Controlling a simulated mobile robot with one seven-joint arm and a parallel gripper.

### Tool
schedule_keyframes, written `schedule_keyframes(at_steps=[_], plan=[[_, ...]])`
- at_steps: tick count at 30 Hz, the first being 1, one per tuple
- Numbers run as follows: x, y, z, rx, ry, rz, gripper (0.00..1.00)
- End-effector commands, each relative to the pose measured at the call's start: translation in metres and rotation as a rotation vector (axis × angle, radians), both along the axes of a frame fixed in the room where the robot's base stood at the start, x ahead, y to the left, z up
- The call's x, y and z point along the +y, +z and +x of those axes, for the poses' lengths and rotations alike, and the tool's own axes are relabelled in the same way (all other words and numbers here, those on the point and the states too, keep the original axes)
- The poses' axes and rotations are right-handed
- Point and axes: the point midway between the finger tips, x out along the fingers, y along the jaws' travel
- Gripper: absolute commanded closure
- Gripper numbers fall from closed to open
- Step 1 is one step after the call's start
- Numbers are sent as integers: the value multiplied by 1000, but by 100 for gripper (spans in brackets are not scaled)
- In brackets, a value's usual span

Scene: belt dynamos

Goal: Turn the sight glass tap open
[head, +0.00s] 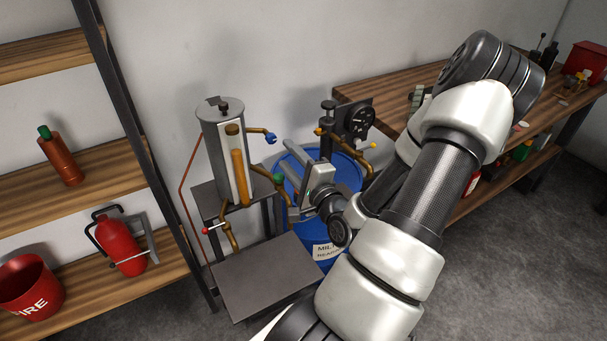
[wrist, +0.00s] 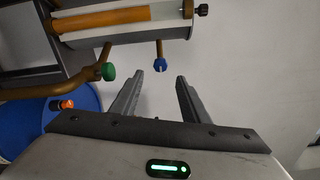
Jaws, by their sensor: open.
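The grey tank (head: 211,150) stands on a metal stand and carries an upright amber sight glass (head: 239,175). It lies sideways across the top of the wrist view, with the amber tube (wrist: 107,20). A blue-knobbed tap (head: 270,137) sticks out at upper right; its knob (wrist: 160,63) shows between and beyond my fingertips. A green-knobbed tap (head: 278,178) sits lower, its knob (wrist: 108,72) left of my left finger. A red-ended lever (head: 208,230) is at the lower pipe. I cannot tell which is the sight glass tap. My gripper (head: 284,155) is open and empty, right of the tank.
A blue drum (head: 323,230) stands behind and below my gripper. An orange-knobbed tap (wrist: 63,104) is near the drum. A grey plate (head: 265,275) lies in front of the tank. Shelves (head: 90,195) stand left, a wooden bench (head: 395,85) right.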

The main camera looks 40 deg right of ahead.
Motion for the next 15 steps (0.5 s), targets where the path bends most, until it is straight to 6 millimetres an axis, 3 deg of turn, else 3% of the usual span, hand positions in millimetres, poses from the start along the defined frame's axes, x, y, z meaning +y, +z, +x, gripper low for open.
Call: schedule_keyframes(at_steps=[6,15], plan=[[10,0,-46,1,-4,1,58],[17,2,-71,-1,0,1,58]])
